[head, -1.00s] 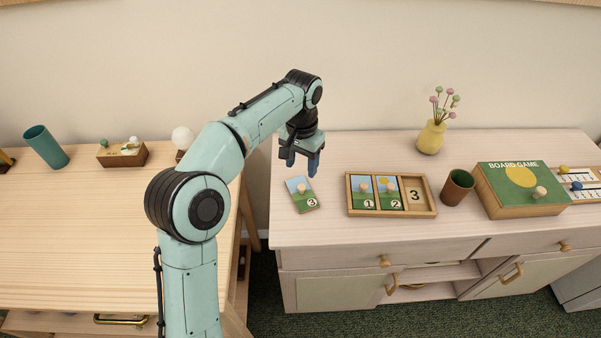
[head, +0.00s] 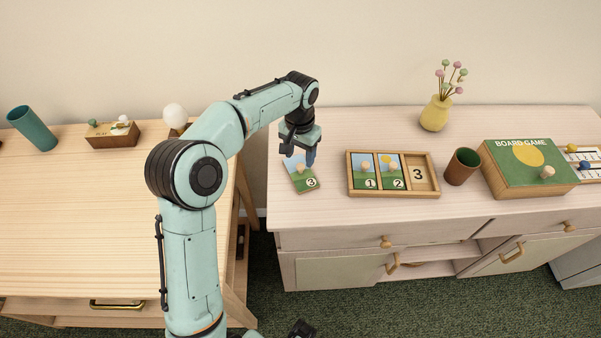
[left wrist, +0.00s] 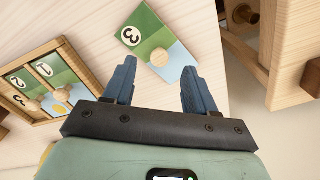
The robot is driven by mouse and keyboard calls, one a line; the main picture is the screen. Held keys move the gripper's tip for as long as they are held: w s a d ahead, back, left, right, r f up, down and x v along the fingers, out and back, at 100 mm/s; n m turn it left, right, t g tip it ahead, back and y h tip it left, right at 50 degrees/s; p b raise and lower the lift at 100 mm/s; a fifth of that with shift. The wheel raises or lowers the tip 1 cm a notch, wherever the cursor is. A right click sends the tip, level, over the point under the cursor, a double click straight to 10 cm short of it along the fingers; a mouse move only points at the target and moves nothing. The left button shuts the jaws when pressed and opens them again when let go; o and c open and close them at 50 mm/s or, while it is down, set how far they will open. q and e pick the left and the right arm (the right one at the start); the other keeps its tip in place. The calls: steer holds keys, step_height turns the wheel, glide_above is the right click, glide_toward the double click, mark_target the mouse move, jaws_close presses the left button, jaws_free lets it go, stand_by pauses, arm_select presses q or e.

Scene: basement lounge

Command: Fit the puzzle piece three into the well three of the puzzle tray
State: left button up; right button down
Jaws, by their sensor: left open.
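Puzzle piece three (head: 300,173), a flat picture tile with a round wooden knob and a "3", lies on the pale cabinet top left of the tray. It also shows in the left wrist view (left wrist: 172,38). The wooden puzzle tray (head: 393,194) holds pieces one (head: 364,171) and two (head: 390,170). Its right well three (head: 419,173) is bare wood with a "3". My left gripper (head: 298,158) is open and empty just above and behind piece three. In the left wrist view its blue fingers (left wrist: 150,85) point toward the knob, apart from it.
A brown cup (head: 461,167) stands right of the tray, then a green board game box (head: 527,166). A yellow vase (head: 435,113) is behind. The wooden table (head: 90,220) at left holds a teal cup (head: 33,129). The cabinet top before the tray is clear.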

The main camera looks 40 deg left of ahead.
mark_target(301, 165)
arm_select(q)
step_height(301, 165, down, 4)
steer(key=shift+w+f, duration=0.15)
jaws_close()
stand_by(0.3)
